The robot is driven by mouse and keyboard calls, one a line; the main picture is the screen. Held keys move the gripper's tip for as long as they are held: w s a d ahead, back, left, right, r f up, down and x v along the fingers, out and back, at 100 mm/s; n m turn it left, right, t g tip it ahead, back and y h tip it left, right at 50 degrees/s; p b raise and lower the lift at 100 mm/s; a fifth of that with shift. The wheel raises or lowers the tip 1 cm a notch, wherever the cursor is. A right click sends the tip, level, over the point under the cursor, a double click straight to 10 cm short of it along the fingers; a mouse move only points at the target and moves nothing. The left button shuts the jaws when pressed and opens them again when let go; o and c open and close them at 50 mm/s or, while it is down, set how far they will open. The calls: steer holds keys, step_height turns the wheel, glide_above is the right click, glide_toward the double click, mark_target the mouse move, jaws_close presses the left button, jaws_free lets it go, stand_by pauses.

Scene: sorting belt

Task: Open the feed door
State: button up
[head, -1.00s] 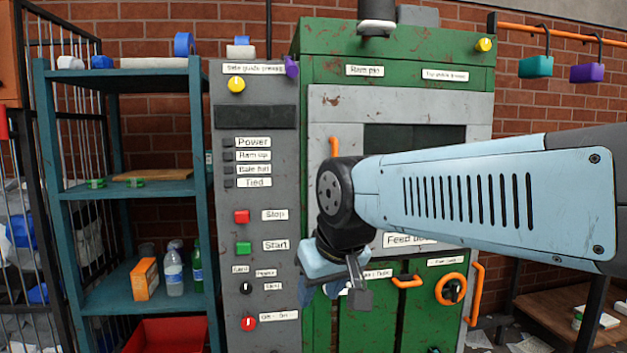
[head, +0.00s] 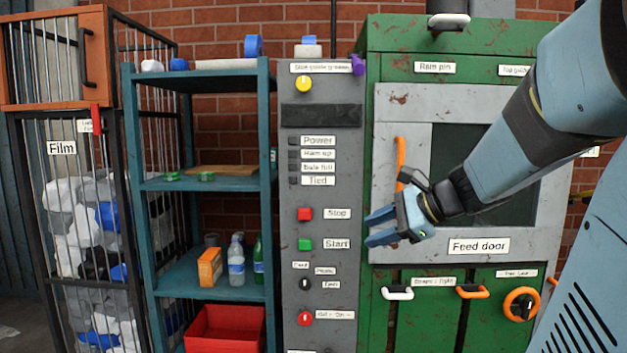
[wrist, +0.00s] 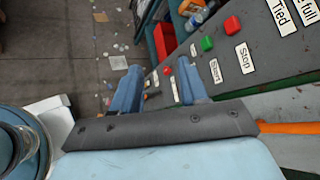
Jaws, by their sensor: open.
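The feed door (head: 405,110) is a worn grey panel with a dark window on the green baler, labelled "Feed door" (head: 478,246). It looks shut. Its upright orange handle (head: 400,155) is on the door's left side; the lower end is partly hidden behind my gripper. My gripper (head: 370,228) is open and empty, just below the handle, its fingers pointing left toward the control panel. In the wrist view the two blue fingers of my gripper (wrist: 158,82) are apart with nothing between them, and an orange bar (wrist: 288,128), likely the handle, lies to the right beside the gripper body.
The grey control panel (head: 320,260) with red stop (head: 305,214) and green start (head: 305,244) buttons is left of the door, close to my fingertips. A teal shelf (head: 205,183) and a film cage (head: 60,180) stand farther left. A white handle (head: 397,293) sits below.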

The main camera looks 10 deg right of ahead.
steer(key=w+d+r+m+t+h, duration=0.1)
steer(key=w+d+r+m+t, duration=0.15)
steer(key=d+m, duration=0.35)
steer(key=w+d+r+m+t+h, duration=0.1)
steer(key=w+d+m+t, duration=0.15)
steer(key=d, duration=0.55)
steer(key=w+d+r+m+t+h, duration=0.1)
steer(key=w+d+r+m+t, duration=0.1)
steer(key=d+m+t, duration=0.4)
steer(key=w+a, duration=0.1)
steer(key=w, duration=0.3)
steer(key=w+a+g, duration=0.1)
steer(key=w, duration=0.3)
steer(key=w+a+g, duration=0.1)
steer(key=w, duration=0.4)
steer(key=shift+a+n, duration=0.3)
steer(key=shift+n, duration=0.05)
jaws_close()
